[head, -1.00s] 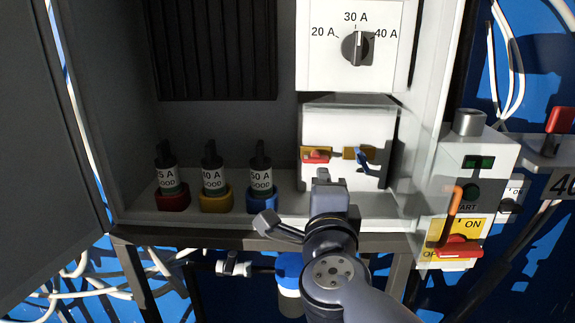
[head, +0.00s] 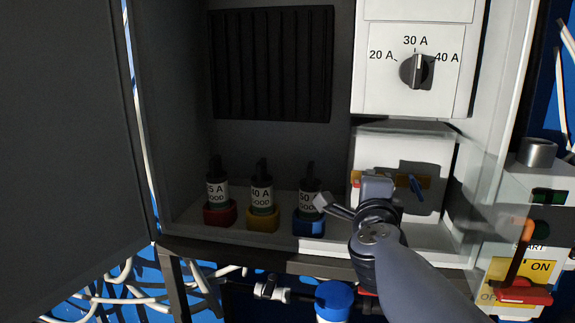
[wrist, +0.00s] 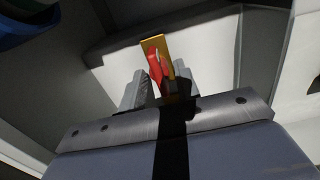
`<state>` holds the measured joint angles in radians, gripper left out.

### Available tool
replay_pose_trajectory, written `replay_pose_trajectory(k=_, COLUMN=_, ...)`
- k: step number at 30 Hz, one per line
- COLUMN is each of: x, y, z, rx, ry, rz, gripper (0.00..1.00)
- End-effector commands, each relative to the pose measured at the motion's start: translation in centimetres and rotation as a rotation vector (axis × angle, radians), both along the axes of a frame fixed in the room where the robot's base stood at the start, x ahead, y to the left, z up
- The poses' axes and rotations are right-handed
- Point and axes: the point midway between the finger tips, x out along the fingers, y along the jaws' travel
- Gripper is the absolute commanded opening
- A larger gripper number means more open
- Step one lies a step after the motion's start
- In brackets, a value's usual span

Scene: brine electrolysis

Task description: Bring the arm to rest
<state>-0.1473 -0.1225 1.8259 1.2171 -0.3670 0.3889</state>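My gripper (head: 376,182) is at the front of the white box in the cabinet's lower right. It also shows in the wrist view (wrist: 159,80), where its two grey fingers stand apart with a gap between them. A red handle (wrist: 155,66) on a yellow plate (wrist: 153,46) shows beyond and between the fingertips; I cannot tell whether they touch.
Three labelled fuses in red (head: 219,215), yellow (head: 262,220) and blue (head: 309,224) holders stand on the cabinet floor, left of my arm. A rotary dial (head: 415,71) is above. A box with a red switch (head: 524,293) stands right. The open door (head: 70,150) is left.

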Motion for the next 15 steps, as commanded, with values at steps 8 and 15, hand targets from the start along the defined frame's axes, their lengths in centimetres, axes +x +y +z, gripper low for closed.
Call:
replay_pose_trajectory(k=8, x=-0.1, y=0.0, z=0.0, rx=-0.001, ry=0.000, rz=0.000, gripper=0.31)
replay_pose_trajectory(k=15, x=-1.9, y=0.5, z=0.2, rx=0.004, ry=-0.003, rz=0.002, gripper=0.31)
